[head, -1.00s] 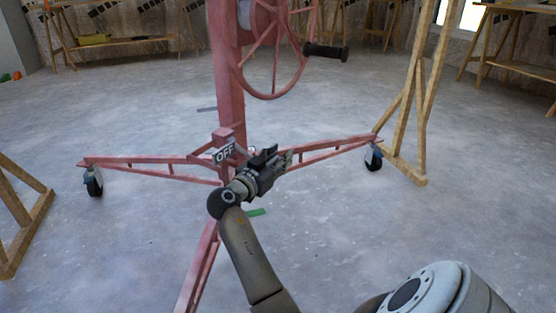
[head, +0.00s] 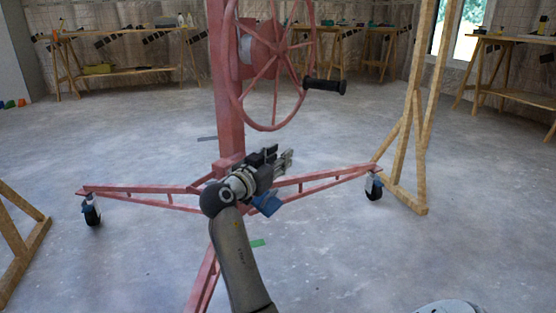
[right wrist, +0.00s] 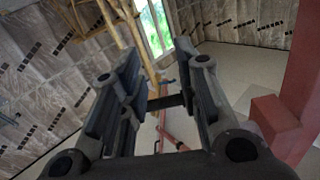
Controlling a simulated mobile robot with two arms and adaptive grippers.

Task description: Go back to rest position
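The red panel lift stands in the middle of the head view, with its upright post (head: 227,90), spoked hand wheel (head: 275,62) and dark crank handle (head: 325,87). Its legs (head: 330,178) spread over the floor on casters. My right gripper (head: 284,163) is in front of the post's base, below the wheel, and hides part of the base. In the right wrist view its two fingers (right wrist: 163,92) stand apart with nothing gripped between them. A blue piece (head: 267,204) shows just below the gripper. My left gripper is not in view.
A wooden frame (head: 420,130) stands close at the right, and another (head: 25,240) at the left edge. Workbenches (head: 120,70) line the far wall. The grey floor between is mostly open. A green strip (head: 258,243) lies near the lift.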

